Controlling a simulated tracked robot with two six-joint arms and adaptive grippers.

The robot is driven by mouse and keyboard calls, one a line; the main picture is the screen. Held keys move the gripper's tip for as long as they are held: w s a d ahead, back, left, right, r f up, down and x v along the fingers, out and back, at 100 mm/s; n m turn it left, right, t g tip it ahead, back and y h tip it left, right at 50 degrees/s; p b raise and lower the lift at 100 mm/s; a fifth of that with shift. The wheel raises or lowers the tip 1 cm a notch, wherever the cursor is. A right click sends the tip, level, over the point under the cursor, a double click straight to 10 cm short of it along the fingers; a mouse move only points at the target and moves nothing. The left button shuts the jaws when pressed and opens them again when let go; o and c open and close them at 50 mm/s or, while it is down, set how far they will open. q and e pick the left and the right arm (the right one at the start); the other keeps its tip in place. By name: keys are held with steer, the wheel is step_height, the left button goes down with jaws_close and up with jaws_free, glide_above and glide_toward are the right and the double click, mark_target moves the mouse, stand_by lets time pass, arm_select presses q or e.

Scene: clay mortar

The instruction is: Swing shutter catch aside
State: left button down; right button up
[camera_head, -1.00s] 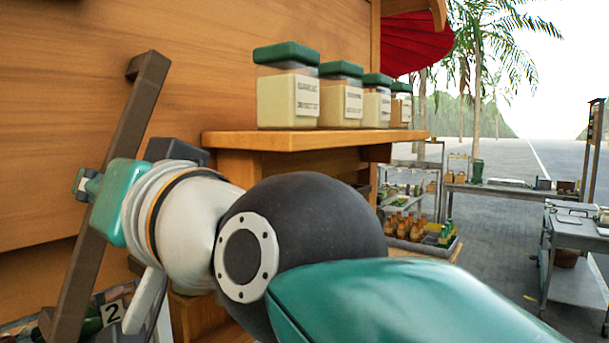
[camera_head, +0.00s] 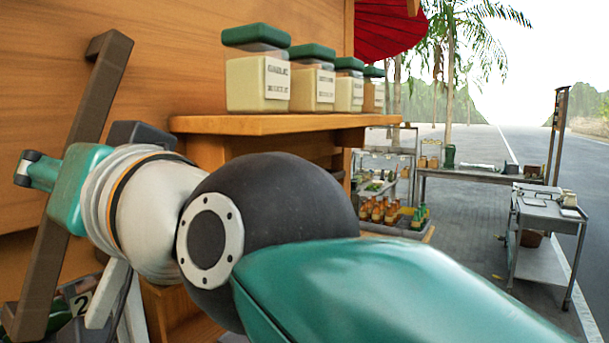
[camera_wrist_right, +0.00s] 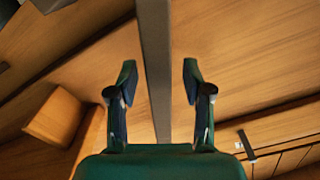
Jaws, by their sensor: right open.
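The shutter catch appears to be the long dark brown bar (camera_head: 94,98), which slants against the wooden wall at the left of the head view. Its hooked top end is at the upper right and its lower end at the lower left. My right gripper (camera_head: 28,170) reaches across the bar's middle, and its fingers show past the bar's left edge. In the right wrist view the bar (camera_wrist_right: 153,30) runs between the two spread fingertips of my right gripper (camera_wrist_right: 159,75), with a visible gap on each side. The part of the bar behind the gripper body is hidden. My left gripper is not in view.
A wooden shelf (camera_head: 260,124) with several green-lidded jars (camera_head: 257,84) juts from the wall just above my right arm. Bottles (camera_head: 380,211) and a grey cart (camera_head: 540,230) stand farther off.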

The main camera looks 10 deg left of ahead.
steer(key=v, duration=1.1)
steer(key=shift+d, duration=0.3)
